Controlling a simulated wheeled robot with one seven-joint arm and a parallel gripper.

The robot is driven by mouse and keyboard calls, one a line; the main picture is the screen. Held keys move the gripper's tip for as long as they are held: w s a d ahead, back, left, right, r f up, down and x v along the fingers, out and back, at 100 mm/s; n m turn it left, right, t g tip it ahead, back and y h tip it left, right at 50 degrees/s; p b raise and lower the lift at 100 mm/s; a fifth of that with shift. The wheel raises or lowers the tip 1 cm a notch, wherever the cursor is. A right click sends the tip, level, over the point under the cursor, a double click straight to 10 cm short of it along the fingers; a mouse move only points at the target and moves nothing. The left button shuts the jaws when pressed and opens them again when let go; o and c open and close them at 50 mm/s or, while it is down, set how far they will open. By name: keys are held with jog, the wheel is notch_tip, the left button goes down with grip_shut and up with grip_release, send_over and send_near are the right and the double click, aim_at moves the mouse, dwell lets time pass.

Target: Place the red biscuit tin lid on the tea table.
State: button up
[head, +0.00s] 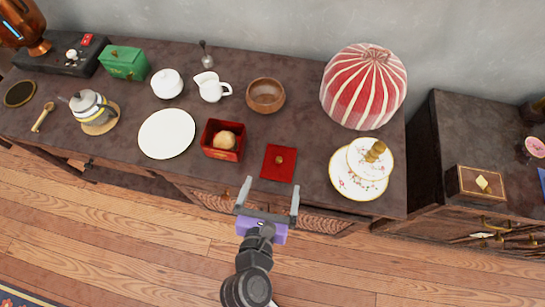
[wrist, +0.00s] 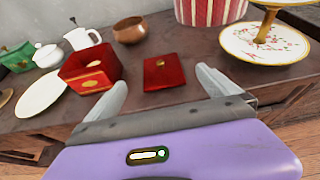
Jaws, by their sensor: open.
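The red biscuit tin lid (head: 278,162) lies flat on the dark tea table (head: 310,135) near its front edge, with a small gold knob on top. In the wrist view the lid (wrist: 164,73) is ahead, between the lines of the two fingers. The open red tin (head: 222,140) stands just left of the lid, with a round tan biscuit (head: 225,140) in it; the tin also shows in the wrist view (wrist: 90,70). My gripper (head: 270,191) is open and empty, in front of the lid and apart from it.
A white plate (head: 167,134) lies left of the tin. A wooden bowl (head: 265,95) stands behind. A tiered cake stand (head: 359,170) stands right of the lid, with a striped red cosy (head: 364,87) behind it. Bare tabletop lies around the lid.

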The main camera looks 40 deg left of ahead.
jog(key=shift+s+d, duration=0.1)
jog(key=shift+s, duration=0.05)
jog(key=s+d+m+h, duration=0.1)
jog(key=s+d+m, duration=0.1)
jog(key=d+m, duration=0.75)
jog(key=s+d+m+h, duration=0.1)
jog(key=s+d+m, duration=0.1)
jog(key=d+m, duration=0.8)
jog(key=s+d+r+m+t+h, duration=0.1)
jog(key=s+d+r+m, duration=0.3)
jog(key=d+r+m, duration=0.4)
jog(key=s+d+r+m+t+h, duration=0.2)
jog(key=s+d+r+m+h, duration=0.2)
jog(key=m, duration=1.1)
jog(key=s+d+r, duration=0.1)
jog(key=d+r, duration=0.2)
jog(key=d, duration=0.2)
jog(key=shift+d+r+t, duration=0.2)
jog(key=shift+r+t, duration=0.1)
jog(key=shift+r, duration=0.05)
jog(key=shift+s, duration=0.1)
